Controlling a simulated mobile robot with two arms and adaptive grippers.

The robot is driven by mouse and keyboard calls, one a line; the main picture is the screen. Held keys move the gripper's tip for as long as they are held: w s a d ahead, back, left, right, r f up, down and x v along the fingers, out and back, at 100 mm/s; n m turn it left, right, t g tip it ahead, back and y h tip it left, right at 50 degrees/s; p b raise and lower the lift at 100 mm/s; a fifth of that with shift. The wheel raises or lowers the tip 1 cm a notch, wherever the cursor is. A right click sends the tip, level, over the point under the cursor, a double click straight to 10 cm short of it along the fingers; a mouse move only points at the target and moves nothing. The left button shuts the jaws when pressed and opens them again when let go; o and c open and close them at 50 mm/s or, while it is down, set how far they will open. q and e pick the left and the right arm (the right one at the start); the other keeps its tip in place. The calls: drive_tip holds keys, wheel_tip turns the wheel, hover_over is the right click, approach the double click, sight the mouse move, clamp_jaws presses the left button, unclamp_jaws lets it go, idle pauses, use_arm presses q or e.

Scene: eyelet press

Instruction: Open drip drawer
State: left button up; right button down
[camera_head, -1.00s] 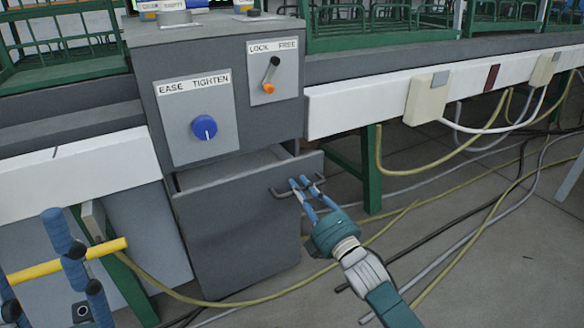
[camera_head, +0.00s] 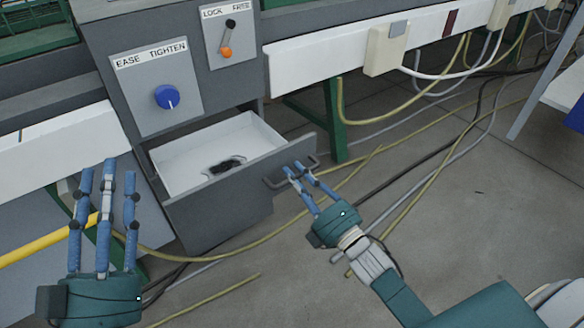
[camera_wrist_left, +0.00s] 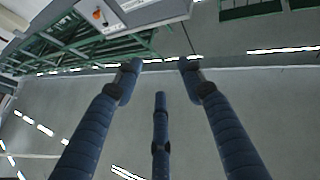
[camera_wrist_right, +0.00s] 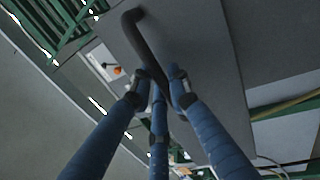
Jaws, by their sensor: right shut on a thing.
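The drip drawer (camera_head: 228,200) is a grey-fronted drawer with a white inside, low in the grey press cabinet. It stands well out from the cabinet, and a dark patch (camera_head: 226,166) shows on its floor. My right gripper (camera_head: 294,170) is shut on the drawer's bar handle (camera_head: 275,184), at the right part of the front. In the right wrist view the dark handle (camera_wrist_right: 148,45) runs between the fingers. My left gripper (camera_head: 106,170) is open and empty, raised at the left, apart from the drawer. Its spread fingers also show in the left wrist view (camera_wrist_left: 160,75).
Above the drawer are a blue EASE/TIGHTEN knob (camera_head: 167,97) and a LOCK/FREE lever (camera_head: 227,40). A yellow bar (camera_head: 45,240) lies behind my left gripper. Cables (camera_head: 440,180) cross the floor at right. A green leg (camera_head: 335,120) stands behind the drawer.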

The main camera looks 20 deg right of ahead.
use_arm(q)
drive_tip(key=shift+w+f+g, duration=0.15)
drive_tip(key=shift+f+g, duration=0.15)
drive_tip(key=shift+f, duration=0.25)
use_arm(e)
drive_tip(key=shift+s+f, duration=0.1)
drive_tip(key=shift+s, duration=0.2)
drive_tip(key=c, duration=1.7)
unclamp_jaws()
drive_tip(key=shift+o, duration=0.2)
drive_tip(key=v, duration=1.2)
drive_tip(key=shift+d, duration=0.1)
